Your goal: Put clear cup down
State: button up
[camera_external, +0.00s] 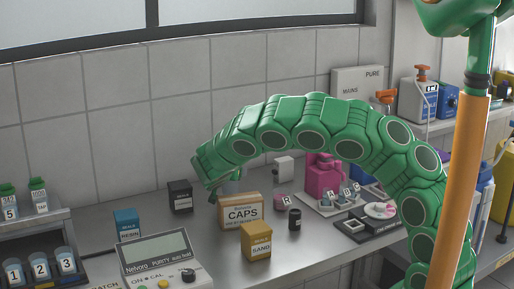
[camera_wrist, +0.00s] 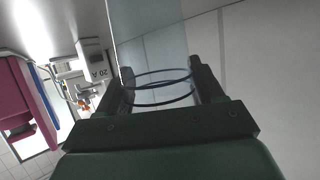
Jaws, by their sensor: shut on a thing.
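My gripper (camera_external: 214,190) hangs at the end of the green arm, low over the back of the counter, behind the CAPS box. In the wrist view, the dark fingers of my gripper (camera_wrist: 160,72) are shut on the clear cup (camera_wrist: 162,84), whose thin round edges show between them. The cup is see-through and hard to make out in the external view. I cannot tell whether its bottom touches the counter.
The CAPS box (camera_external: 241,211) and yellow SAND box (camera_external: 256,242) stand in front of my gripper. A black box (camera_external: 180,196) is to its left. A purity meter (camera_external: 158,262) and blue RESIN box (camera_external: 127,223) stand further left. A pink device (camera_external: 322,176) is to the right.

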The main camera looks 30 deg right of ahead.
jog(key=o, duration=1)
jog(key=shift+f, duration=0.1)
jog(key=shift+s+a+r, duration=0.1)
jog(key=shift+r, duration=0.1)
jog(key=v, duration=1.1)
jog(key=shift+s+a+r, duration=0.15)
jog(key=shift+s+a, duration=0.1)
